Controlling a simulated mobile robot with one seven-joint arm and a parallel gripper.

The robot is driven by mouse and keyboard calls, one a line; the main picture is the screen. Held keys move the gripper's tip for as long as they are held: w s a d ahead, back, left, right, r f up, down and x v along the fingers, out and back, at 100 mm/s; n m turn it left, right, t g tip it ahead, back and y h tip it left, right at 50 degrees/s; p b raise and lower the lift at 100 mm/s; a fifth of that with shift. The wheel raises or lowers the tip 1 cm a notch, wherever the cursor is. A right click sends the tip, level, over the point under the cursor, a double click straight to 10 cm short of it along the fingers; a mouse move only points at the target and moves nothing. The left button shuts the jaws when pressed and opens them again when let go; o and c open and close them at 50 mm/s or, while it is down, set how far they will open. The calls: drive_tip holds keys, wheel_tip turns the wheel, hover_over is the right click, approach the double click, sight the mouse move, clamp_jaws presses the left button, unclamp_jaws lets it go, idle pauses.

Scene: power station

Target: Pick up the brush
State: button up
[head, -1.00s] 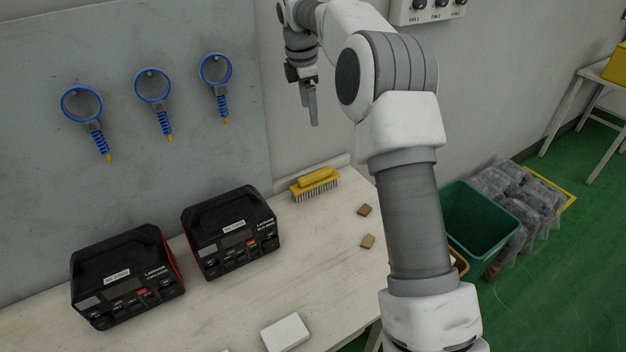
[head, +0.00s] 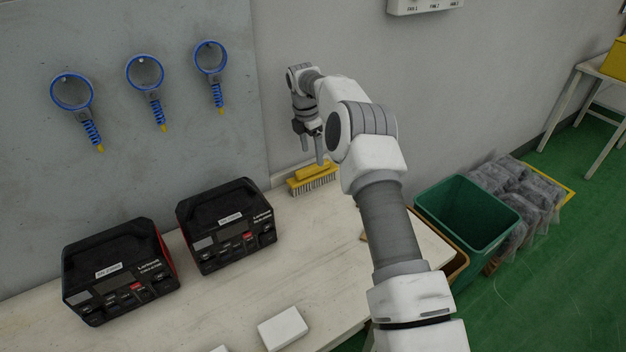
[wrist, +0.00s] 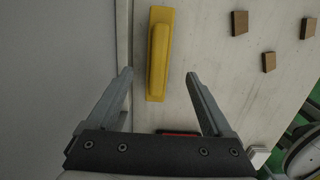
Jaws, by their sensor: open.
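The brush has a yellow back and handle and pale bristles. In the head view the brush (head: 314,183) stands bristles down at the back edge of the bench, near the wall. My gripper (head: 312,157) is just above it there, and one finger overlaps it in the picture. In the wrist view the brush (wrist: 159,55) lies ahead of the fingertips, between their lines. My gripper (wrist: 160,74) is open and empty, with both fingers apart from each other. From these views I cannot tell the exact height of the fingertips above the brush.
Two black devices (head: 226,228) (head: 120,272) stand on the bench (head: 225,310) to the left. A white box (head: 282,328) lies in front. Several brown blocks (wrist: 239,23) lie right of the brush. The wall (wrist: 60,60) is close on the left. A green bin (head: 468,215) stands right.

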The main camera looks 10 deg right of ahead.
sight(313, 166)
drive_tip(key=f, duration=0.7)
drive_tip(key=shift+w+d+f+b, duration=0.15)
drive_tip(key=shift+w+d+b, duration=0.1)
drive_tip(key=shift+b, duration=0.15)
drive_tip(key=shift+c, duration=0.2)
